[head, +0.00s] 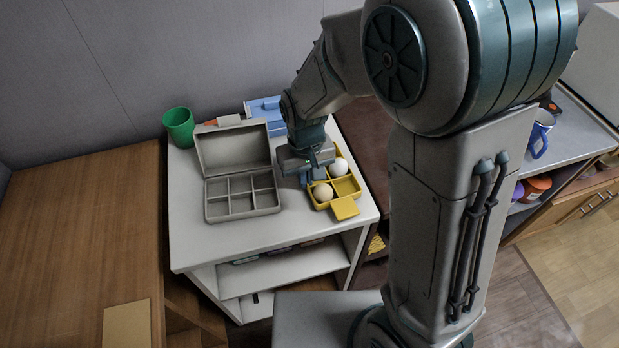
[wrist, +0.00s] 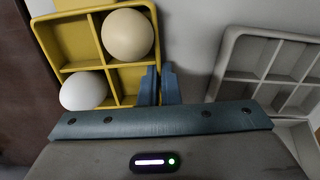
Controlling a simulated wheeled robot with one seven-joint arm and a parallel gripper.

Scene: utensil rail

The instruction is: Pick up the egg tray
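The yellow egg tray (head: 345,208) sits on the white cabinet top in the head view, right of the grey box, with a flat tab at its near end. It has several square compartments. A white egg (head: 339,167) and a beige egg (head: 323,192) lie in two of them. In the wrist view the tray (wrist: 72,42) fills the upper left, with the beige egg (wrist: 128,35) and white egg (wrist: 84,91). My gripper (wrist: 160,82) points down at the tray's side wall, its fingers close together with the wall between them. The fingertips are partly hidden in the head view.
An open grey box (head: 241,201) with several empty compartments stands close left of the tray. A green cup (head: 179,127) and a blue item (head: 263,108) stand behind. The cabinet's front edge is near the tray's tab.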

